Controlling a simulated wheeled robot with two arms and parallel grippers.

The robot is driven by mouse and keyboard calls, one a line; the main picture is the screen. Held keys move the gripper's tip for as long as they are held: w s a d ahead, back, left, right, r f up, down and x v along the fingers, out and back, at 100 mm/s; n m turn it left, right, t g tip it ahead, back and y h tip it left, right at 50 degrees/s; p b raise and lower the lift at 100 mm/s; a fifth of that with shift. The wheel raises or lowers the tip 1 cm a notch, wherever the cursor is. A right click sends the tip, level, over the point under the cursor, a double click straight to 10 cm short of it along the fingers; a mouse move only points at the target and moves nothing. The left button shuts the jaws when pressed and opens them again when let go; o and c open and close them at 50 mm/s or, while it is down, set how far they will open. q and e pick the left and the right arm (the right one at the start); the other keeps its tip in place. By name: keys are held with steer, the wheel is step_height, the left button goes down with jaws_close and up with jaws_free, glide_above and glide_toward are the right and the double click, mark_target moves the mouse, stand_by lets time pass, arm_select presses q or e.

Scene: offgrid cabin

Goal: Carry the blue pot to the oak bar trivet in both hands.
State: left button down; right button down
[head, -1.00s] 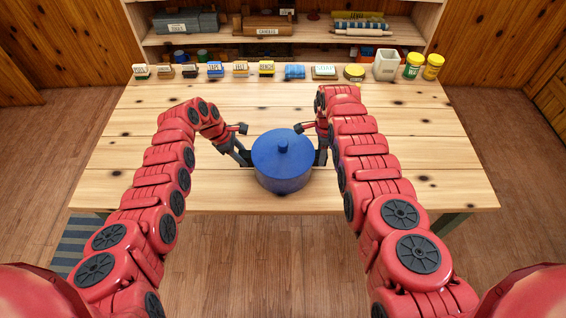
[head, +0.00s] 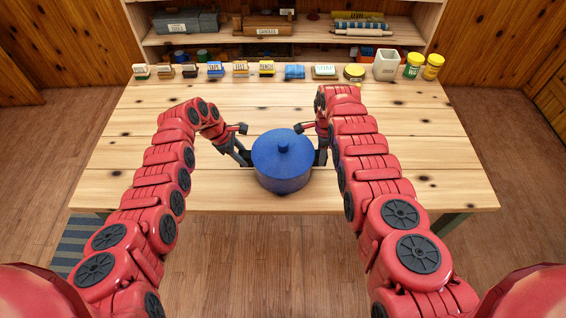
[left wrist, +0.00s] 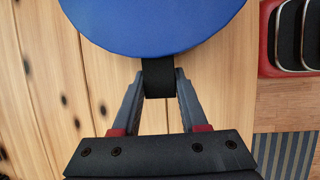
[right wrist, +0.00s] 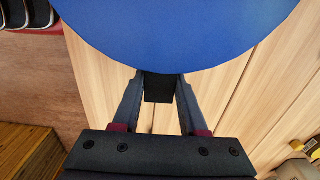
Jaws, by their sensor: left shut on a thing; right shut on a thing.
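The blue pot (head: 281,178), with its lid and knob on, is upright at the middle of the table's front part. My left gripper (head: 247,158) is shut on its black left handle, which shows in the left wrist view (left wrist: 158,80). My right gripper (head: 320,157) is shut on the black right handle, which shows in the right wrist view (right wrist: 159,88). I cannot tell whether the pot's base touches the table. I cannot make out the oak bar trivet in any view.
The wooden table (head: 430,150) is clear on both sides of the pot. A row of small labelled boxes, yellow-lidded jars (head: 432,67) and a white container (head: 386,65) stands along its back edge. A shelf (head: 220,45) is behind it.

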arm_select(q)
steer(key=shift+r, duration=0.1)
arm_select(e)
steer(key=shift+r, duration=0.1)
